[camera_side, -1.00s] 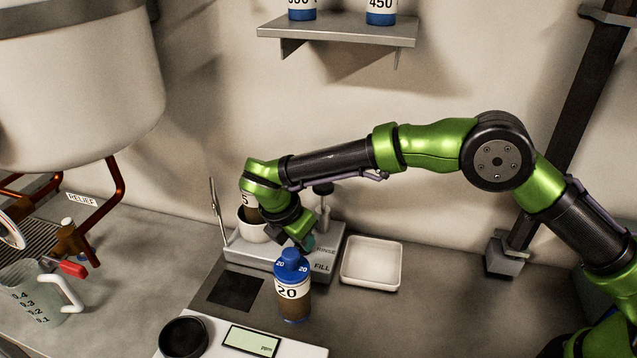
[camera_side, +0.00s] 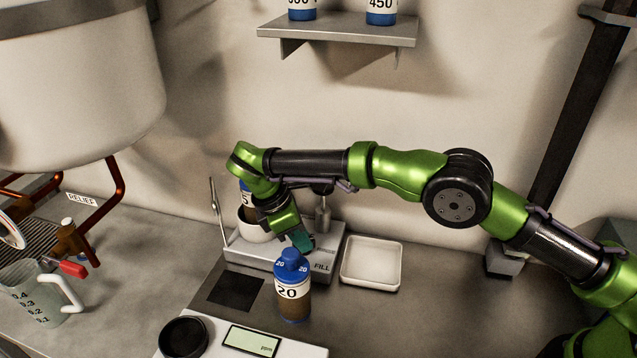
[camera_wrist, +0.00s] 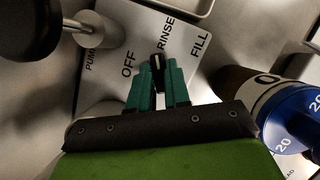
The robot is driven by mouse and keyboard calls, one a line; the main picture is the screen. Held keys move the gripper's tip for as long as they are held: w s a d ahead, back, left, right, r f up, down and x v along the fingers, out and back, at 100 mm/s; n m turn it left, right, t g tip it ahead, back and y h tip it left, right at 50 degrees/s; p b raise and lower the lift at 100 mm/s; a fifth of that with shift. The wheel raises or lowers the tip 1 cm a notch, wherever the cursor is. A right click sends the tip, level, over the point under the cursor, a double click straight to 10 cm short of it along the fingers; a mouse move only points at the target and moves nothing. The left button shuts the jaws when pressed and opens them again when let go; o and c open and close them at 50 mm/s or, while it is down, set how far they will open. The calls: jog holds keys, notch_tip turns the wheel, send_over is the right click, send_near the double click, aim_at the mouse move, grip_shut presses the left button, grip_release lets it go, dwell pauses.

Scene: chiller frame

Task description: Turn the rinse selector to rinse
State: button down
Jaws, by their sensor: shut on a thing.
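The rinse selector (camera_wrist: 157,66) is a small black knob with a white pointer line on a pale panel (camera_side: 322,265). The panel is lettered OFF, RINSE and FILL. In the wrist view the white line points up, close to the RINSE lettering, with OFF to the left and FILL to the right. My gripper (camera_wrist: 158,82) has its teal fingers on either side of the knob and is shut on it. In the side view my gripper (camera_side: 303,242) is low over the panel and hides the knob.
A blue-capped bottle marked 20 (camera_side: 293,292) stands close in front of my gripper. A cup holding another bottle (camera_side: 252,224) is just behind it. An upright rod with a dark top (camera_side: 323,210) is behind. A white tray (camera_side: 371,283) lies to the right.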

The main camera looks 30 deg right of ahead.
aim_at(313, 240)
dwell(0.4)
jog(key=c, duration=1.1)
grip_release()
jog(key=shift+r, duration=0.1)
notch_tip(313, 240, up, 3)
jog(key=shift+r, duration=0.1)
jog(key=shift+s+d+r, duration=0.1)
jog(key=shift+s+r, duration=0.1)
jog(key=s+d, duration=0.2)
jog(key=s, duration=0.2)
jog(key=s+d+r, duration=0.1)
jog(key=s+d, duration=0.2)
jog(key=s, duration=0.2)
jog(key=s+d, duration=0.2)
jog(key=s, duration=0.2)
jog(key=shift+s+d+r, duration=0.15)
jog(key=shift+s+d, duration=0.05)
jog(key=shift+s, duration=0.15)
